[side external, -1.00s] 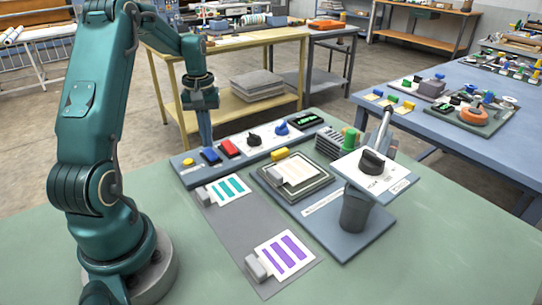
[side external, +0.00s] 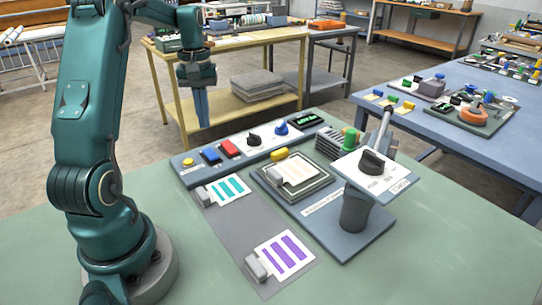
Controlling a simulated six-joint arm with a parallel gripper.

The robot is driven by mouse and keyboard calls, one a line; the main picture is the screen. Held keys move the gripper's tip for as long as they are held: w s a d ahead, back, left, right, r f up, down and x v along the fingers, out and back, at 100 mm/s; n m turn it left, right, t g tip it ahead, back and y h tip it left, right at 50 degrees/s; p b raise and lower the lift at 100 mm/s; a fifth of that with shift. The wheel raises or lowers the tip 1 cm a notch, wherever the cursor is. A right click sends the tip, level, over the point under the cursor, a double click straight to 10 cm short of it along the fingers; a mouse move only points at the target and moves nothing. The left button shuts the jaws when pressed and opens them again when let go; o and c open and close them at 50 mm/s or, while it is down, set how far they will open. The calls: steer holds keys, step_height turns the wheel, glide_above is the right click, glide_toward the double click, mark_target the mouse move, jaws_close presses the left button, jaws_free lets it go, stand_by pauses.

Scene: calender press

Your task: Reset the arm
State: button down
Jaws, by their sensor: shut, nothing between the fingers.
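My gripper (side external: 202,122) points straight down, shut and empty. It hangs in the air above the back left end of the control panel (side external: 222,170), clear of its buttons. My arm stands at the left on the green table (side external: 190,270).
A card with teal bars (side external: 223,190) and one with purple bars (side external: 283,254) lie on a grey strip. A framed plate with a yellow block (side external: 279,154) is at the middle. A post holds a white dial plate (side external: 375,176).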

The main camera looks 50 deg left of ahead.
steer(key=shift+d, duration=0.1)
steer(key=w+d+r+m+t+y, duration=0.1)
steer(key=d+r+m+t, duration=0.15)
steer(key=d+r, duration=0.35)
steer(key=d+r+m+t, duration=0.1)
steer(key=d+r+m, duration=0.2)
steer(key=d, duration=0.6)
steer(key=s+d+f+m+t+h, duration=0.1)
steer(key=s+d+f+m+t, duration=0.1)
steer(key=s+d+m, duration=0.4)
steer(key=s+d+f, duration=0.1)
steer(key=s+d, duration=0.3)
steer(key=shift+f, duration=0.4)
